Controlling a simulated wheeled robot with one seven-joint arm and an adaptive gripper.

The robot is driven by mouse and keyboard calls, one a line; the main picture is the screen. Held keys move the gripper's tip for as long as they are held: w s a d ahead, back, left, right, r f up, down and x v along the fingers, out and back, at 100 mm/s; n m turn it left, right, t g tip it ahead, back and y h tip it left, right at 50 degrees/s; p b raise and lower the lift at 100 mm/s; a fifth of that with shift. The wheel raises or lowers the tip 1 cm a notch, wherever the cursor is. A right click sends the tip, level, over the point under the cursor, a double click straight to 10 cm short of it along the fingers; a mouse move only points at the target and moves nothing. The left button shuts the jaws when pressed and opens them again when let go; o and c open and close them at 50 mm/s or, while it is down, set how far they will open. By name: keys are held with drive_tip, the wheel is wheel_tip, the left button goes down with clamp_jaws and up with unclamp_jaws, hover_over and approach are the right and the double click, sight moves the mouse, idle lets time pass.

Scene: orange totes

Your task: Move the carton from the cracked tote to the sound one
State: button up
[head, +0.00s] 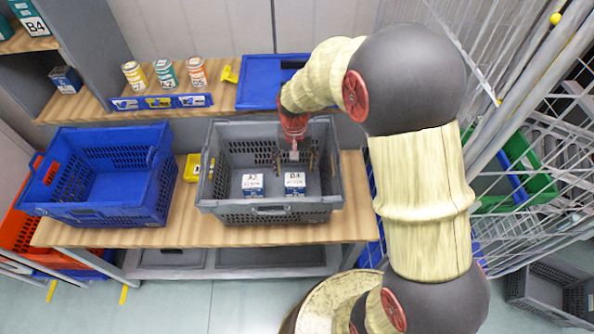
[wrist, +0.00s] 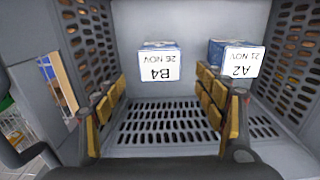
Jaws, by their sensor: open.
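A grey tote (head: 270,211) stands on the wooden bench with two small blue-and-white cartons inside. The left carton (head: 252,185) is marked A2, 21 NOV; the right carton (head: 295,184) is marked B4, 26 NOV. An empty blue tote (head: 110,212) stands to its left. I cannot make out a crack in either tote. My gripper (head: 296,163) is open and empty inside the grey tote, above and behind the B4 carton. In the wrist view my gripper (wrist: 160,108) has the B4 carton (wrist: 161,62) ahead between its fingers; the A2 carton (wrist: 237,58) is beyond the right finger.
Several cans (head: 164,74) stand on the back shelf behind a blue label strip. A red-orange tote (head: 22,225) sits lower left. A wire-mesh cage (head: 540,110) bounds the right side.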

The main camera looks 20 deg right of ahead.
drive_tip(key=s+r+n+t, duration=0.1)
drive_tip(key=s+r+t, duration=0.1)
drive_tip(key=s+r, duration=0.6)
drive_tip(key=s+r+n+t, duration=0.15)
drive_tip(key=s+r, duration=0.35)
drive_tip(key=r, duration=0.8)
drive_tip(key=s+r+n+t, duration=0.1)
drive_tip(key=s+r+t, duration=0.1)
drive_tip(key=s, duration=0.7)
drive_tip(key=shift+a+r, duration=0.15)
drive_tip(key=shift+r, duration=0.6)
drive_tip(key=shift+w+a, duration=0.1)
